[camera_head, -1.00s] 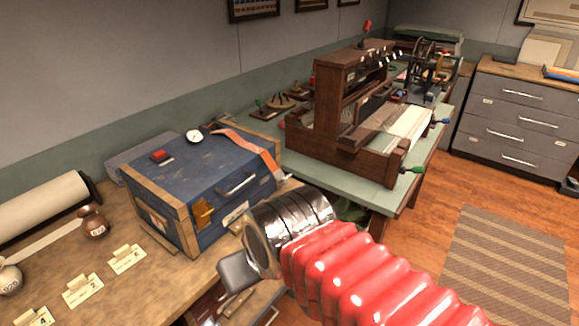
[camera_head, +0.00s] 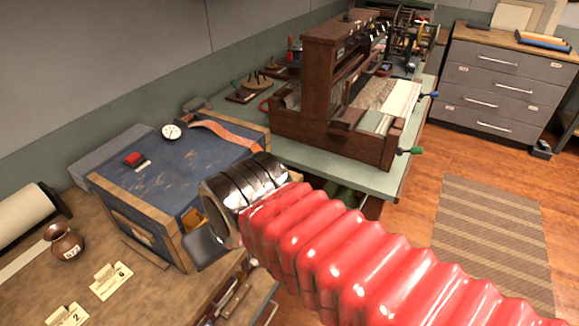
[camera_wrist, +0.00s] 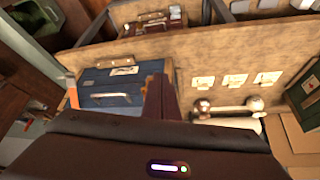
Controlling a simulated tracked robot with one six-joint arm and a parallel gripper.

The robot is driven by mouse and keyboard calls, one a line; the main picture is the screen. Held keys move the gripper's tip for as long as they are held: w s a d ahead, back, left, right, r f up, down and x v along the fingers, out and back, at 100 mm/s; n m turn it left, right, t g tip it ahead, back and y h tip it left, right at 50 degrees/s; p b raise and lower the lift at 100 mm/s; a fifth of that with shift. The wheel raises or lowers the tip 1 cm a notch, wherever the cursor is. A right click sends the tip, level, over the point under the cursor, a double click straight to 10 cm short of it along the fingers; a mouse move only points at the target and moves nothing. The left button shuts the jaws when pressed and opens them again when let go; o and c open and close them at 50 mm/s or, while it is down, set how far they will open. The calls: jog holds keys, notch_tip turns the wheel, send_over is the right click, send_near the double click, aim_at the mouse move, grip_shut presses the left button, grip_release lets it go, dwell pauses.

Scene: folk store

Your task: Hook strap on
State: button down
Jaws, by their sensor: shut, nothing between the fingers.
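An orange strap (camera_head: 236,141) lies over the right part of the blue trunk's (camera_head: 165,185) lid. Its far end is near a small dark fitting at the back, and its front end is hidden behind my arm. In the wrist view the strap (camera_wrist: 72,92) hangs at the left side of the trunk (camera_wrist: 112,88). A brass latch (camera_head: 192,217) on the trunk's front is partly hidden. My gripper (camera_head: 207,248) is shut and empty in front of the trunk. In the wrist view its fingers (camera_wrist: 160,92) overlap the trunk's right side; I cannot tell whether they touch it.
A red button (camera_head: 132,159) and a round dial (camera_head: 172,132) sit on or behind the lid. A wooden loom (camera_head: 335,105) stands on the green table at the right.

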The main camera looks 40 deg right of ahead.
aim_at(285, 170)
jog(key=shift+d, duration=0.1)
jog(key=w+d+f+m+y, duration=0.15)
jog(key=w+d+m, duration=0.25)
jog(key=d, duration=0.4)
jog(key=w+d+f+m+y, duration=0.1)
jog(key=w+d+m+y, duration=0.2)
jog(key=d+m, duration=0.35)
jog(key=s+d+m+t+h, duration=0.1)
jog(key=d+m+t, duration=0.3)
jog(key=d, duration=1.6)
jog(key=shift+s+d+t, duration=0.3)
jog(key=shift+s+t, duration=0.25)
jog(key=shift+t, duration=0.15)
jog(key=shift+w+f, duration=0.1)
jog(key=shift+f, duration=0.05)
jog(key=x, duration=1.3)
jog(key=shift+w+a+f, duration=0.1)
jog(key=shift+w+f, duration=0.15)
jog(key=shift+f, duration=0.1)
